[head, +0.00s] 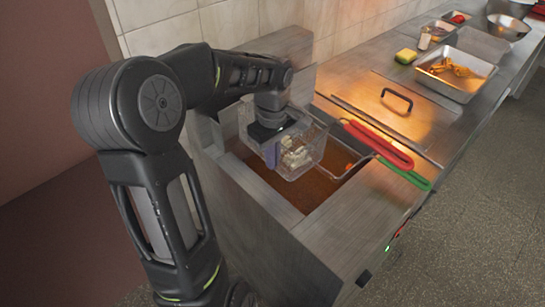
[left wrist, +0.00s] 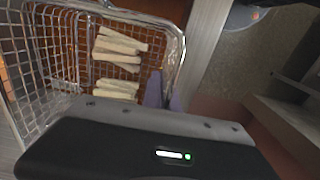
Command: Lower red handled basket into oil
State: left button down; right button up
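The wire basket (head: 306,158) holds pale fry sticks (head: 295,157) and stands above the brown oil (head: 262,182) of the fryer. The red handle (head: 378,144) lies to its right and seems to belong to it; the joint is unclear. My left gripper (head: 270,154) is at the basket's left part, pointing down. In the left wrist view its purple-grey fingers (left wrist: 165,93) are close together at the rim of the basket (left wrist: 50,75), beside the fries (left wrist: 118,48). Whether they clamp the rim is unclear. My right gripper is not in view.
A second basket (head: 347,176) with a green handle (head: 404,173) sits lower in the fryer, close on the right. A steel lid (head: 378,112) with a black handle, a yellow sponge (head: 405,56) and a tray (head: 484,87) of food lie farther along the counter. A tiled wall stands behind.

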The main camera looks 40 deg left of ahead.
pick_arm(q)
jog(key=c, duration=2.1)
grip_release()
jog(key=shift+c, duration=0.2)
jog(key=o, duration=0.6)
jog(key=shift+c, duration=0.2)
jog(key=shift+r+b, duration=0.4)
jog(key=shift+r, duration=3.5)
